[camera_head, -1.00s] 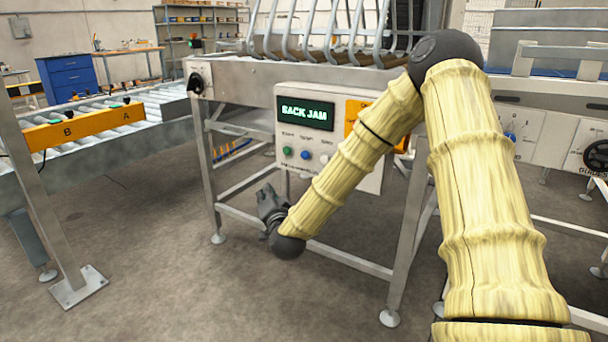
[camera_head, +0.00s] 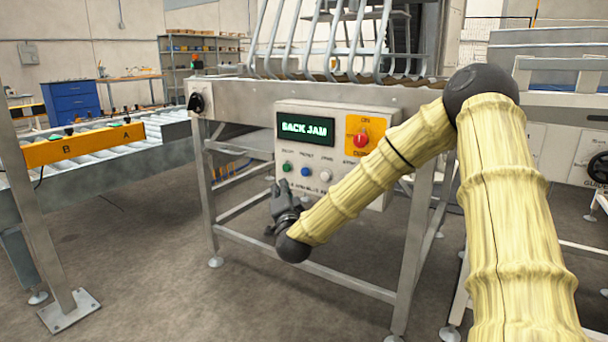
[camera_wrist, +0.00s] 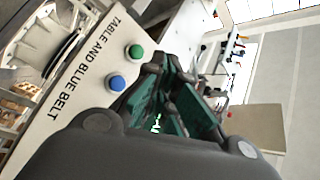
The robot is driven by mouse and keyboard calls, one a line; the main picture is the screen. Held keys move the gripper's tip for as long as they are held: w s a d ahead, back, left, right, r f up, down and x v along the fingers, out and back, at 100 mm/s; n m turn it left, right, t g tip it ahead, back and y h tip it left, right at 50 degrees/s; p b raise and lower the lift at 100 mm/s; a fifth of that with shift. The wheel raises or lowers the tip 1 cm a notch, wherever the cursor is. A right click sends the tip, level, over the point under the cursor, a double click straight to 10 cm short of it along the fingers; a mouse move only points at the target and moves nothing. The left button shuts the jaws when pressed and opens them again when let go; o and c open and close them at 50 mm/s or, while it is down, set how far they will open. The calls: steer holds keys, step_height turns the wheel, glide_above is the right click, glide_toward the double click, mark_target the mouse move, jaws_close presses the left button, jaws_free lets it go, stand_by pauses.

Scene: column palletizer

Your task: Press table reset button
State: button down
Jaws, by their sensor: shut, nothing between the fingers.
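The control panel (camera_head: 340,187) is a pale box on the front of the machine frame, with a lit display (camera_head: 305,129) that reads "SACK JAM". Under the display are a green button (camera_head: 287,167), a blue button (camera_head: 306,172) and a white button (camera_head: 325,175); their small labels are hard to read. My gripper (camera_head: 282,186) is shut and empty, just below the green button in the head view. In the wrist view my gripper (camera_wrist: 158,76) appears beside the green button (camera_wrist: 135,51) and blue button (camera_wrist: 116,83). I cannot tell whether it touches the panel.
A red rotary switch (camera_head: 361,139) on a yellow plate sits right of the display, near my forearm. A dark knob (camera_head: 196,102) is at the frame's left corner. A roller conveyor (camera_head: 90,155) with a yellow bar stands at left. Floor between them is clear.

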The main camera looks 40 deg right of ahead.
steer(key=w+d, duration=0.3)
steer(key=d, duration=0.4)
steer(key=shift+d, duration=0.25)
stand_by(1.5)
steer(key=shift+w+d, duration=0.15)
steer(key=shift+d, duration=0.15)
steer(key=shift+w+d+p, duration=0.2)
steer(key=shift+d+p, duration=0.15)
steer(key=shift+d, duration=0.1)
stand_by(1.0)
steer(key=shift+a, duration=0.15)
steer(key=shift+s+a, duration=0.35)
steer(key=shift+a, duration=0.4)
steer(key=shift+a, duration=0.1)
steer(key=shift+s+a, duration=0.3)
steer(key=shift+a, duration=0.45)
steer(key=shift+s+a, duration=0.35)
steer(key=shift+a, duration=0.35)
steer(key=shift+s+a, duration=0.3)
steer(key=shift+a, duration=0.45)
